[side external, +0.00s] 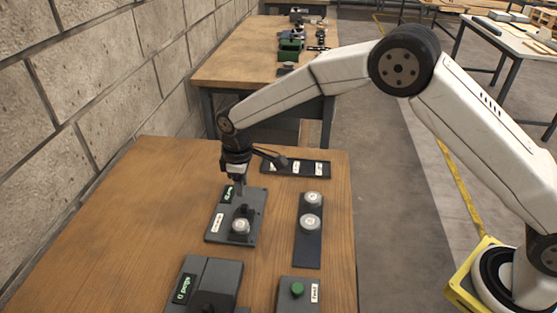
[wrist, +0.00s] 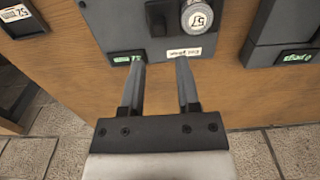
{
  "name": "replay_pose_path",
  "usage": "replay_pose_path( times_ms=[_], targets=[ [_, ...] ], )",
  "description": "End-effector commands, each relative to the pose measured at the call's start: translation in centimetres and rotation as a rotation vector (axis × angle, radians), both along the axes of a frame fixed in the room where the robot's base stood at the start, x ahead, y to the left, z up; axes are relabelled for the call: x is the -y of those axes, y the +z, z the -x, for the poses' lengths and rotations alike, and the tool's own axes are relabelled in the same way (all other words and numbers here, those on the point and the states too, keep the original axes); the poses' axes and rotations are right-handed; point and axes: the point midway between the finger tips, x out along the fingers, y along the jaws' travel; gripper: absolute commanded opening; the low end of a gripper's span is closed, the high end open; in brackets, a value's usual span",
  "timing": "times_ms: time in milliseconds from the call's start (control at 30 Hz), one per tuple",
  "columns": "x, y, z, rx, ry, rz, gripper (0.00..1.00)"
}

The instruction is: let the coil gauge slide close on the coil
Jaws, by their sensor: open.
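The coil gauge (side external: 216,236) is a dark grey plate with a green readout and a white label. It lies flat on the wooden table, and its near edge shows at the top of the wrist view (wrist: 115,30). A silver coil (side external: 240,227) with a marked white top stands on it, also in the wrist view (wrist: 197,16). A black block (wrist: 158,17), seemingly the gauge's slide, is right beside the coil; I cannot tell whether they touch. My gripper (wrist: 160,62) is open and empty, its fingertips over the gauge's labelled edge, apart from block and coil.
A dark rack (side external: 307,250) with two more silver coils stands right of the gauge. A labelled strip (side external: 295,168) lies behind. A grey box with a green readout (side external: 212,275) and a green-button box (side external: 299,291) are in front. Bare wood (side external: 130,220) is at left.

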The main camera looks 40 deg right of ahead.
Motion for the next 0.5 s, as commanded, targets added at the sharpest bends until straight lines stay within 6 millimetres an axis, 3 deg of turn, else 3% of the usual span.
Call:
replay_pose_path(
  times_ms=[267, 500],
  targets=[
    [0.0, -0.7, -0.1, 0.0, 0.0, 0.0, 0.41],
    [0.1, -3.1, 0.0, -0.001, 0.0, 0.001, 0.41]
  ],
)
